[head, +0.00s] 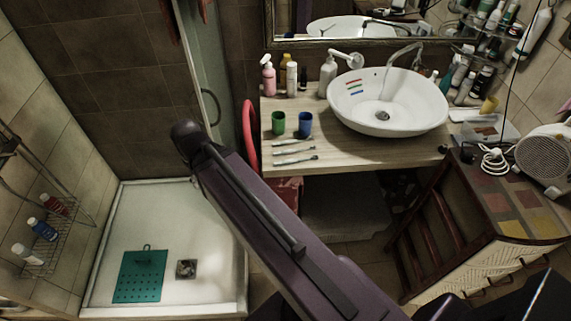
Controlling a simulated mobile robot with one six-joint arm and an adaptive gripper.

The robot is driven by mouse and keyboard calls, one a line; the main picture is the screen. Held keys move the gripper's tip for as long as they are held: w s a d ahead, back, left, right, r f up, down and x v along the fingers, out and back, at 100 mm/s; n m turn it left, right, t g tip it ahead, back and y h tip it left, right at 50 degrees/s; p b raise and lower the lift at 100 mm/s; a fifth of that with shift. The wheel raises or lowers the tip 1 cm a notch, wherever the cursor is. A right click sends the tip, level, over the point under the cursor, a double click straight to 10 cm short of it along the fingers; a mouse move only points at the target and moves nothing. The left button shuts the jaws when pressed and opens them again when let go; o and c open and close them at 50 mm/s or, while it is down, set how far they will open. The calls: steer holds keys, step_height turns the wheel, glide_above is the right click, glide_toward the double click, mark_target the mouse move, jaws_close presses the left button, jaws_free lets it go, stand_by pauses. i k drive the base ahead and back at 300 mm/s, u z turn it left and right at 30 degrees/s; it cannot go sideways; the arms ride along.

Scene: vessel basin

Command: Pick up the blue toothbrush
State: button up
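Slim pale toothbrush-like sticks lie on the wooden counter in front of the cups. One is the upper stick (294,150) and another is the lower stick (295,161). Their colours are too small to tell, so I cannot say which is blue. A green cup (278,123) and a blue cup (305,124) stand upright just behind them. Short coloured stripes, one of them blue, show on the inner wall of the white basin (410,112); I cannot tell what they are. My arm crosses the lower middle of the head view, but my gripper does not show.
The wooden counter (345,157) has clear room at its front. Several bottles, including a pink one (268,78), stand along the back. A tap (403,54) reaches over the basin. A patterned cabinet (520,205) with a white heater (545,160) stands at right.

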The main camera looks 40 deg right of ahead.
mark_target(294, 161)
steer(key=u, duration=0.1)
steer(key=k, duration=1.35)
steer(key=z, duration=1.35)
steer(key=i, duration=0.55)
steer(key=u, duration=0.15)
